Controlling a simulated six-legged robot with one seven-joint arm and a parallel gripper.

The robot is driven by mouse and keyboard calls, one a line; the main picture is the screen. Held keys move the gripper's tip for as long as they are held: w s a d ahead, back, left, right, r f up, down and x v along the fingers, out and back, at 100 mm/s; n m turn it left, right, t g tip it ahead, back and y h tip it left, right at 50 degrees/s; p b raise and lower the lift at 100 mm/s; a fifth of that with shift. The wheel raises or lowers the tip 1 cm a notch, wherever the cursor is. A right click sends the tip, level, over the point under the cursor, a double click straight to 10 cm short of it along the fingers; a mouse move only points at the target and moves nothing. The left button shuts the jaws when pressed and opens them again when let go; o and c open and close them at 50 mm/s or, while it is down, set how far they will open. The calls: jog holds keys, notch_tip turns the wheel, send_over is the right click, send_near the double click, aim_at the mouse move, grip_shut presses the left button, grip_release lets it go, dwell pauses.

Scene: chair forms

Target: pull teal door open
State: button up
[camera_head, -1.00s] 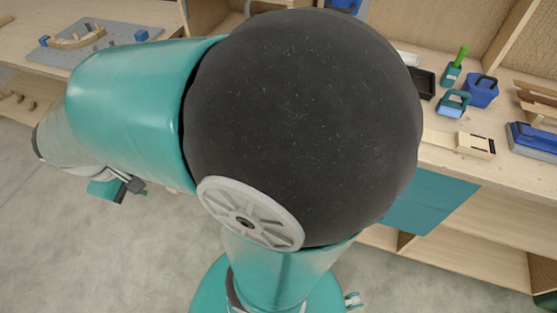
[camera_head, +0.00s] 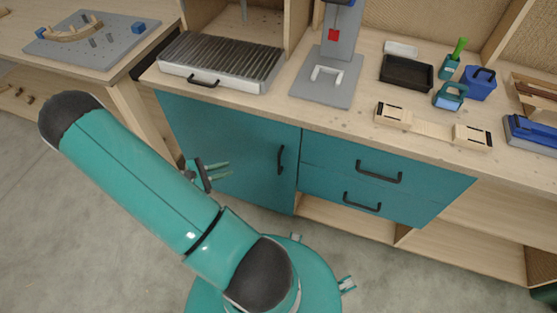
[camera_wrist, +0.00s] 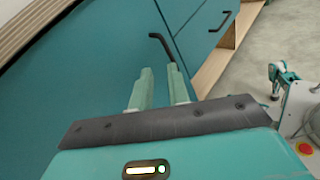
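The teal door (camera_head: 235,140) is shut, on the left of the cabinet front under the workbench. Its black upright handle (camera_head: 281,160) is near the door's right edge. My gripper (camera_head: 231,168) is in front of the door, left of the handle, fingers pointing right toward it. In the wrist view, the two pale green fingers (camera_wrist: 160,69) are apart with nothing between them. The handle (camera_wrist: 160,42) shows just beyond the fingertips, its near end close to the right one; I cannot tell whether they touch. The door (camera_wrist: 90,65) fills the left there.
Two teal drawers (camera_head: 365,180) with black handles sit right of the door. Open wooden shelves (camera_head: 345,217) lie below and to the right. The bench top holds a ribbed grill-like tray (camera_head: 222,62), a grey stand (camera_head: 330,80) and tools. Grey floor (camera_head: 60,220) is free in front.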

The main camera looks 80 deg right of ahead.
jog(key=s+d+f+n+h, duration=0.35)
jog(key=s+f, duration=0.25)
jog(key=f, duration=0.3)
jog(key=shift+n, duration=0.45)
jog(key=x, duration=1.4)
jog(key=shift+s+a+r, duration=0.1)
jog(key=shift+s+r, duration=0.05)
jog(key=shift+s, duration=0.05)
jog(key=shift+c, duration=0.2)
grip_shut()
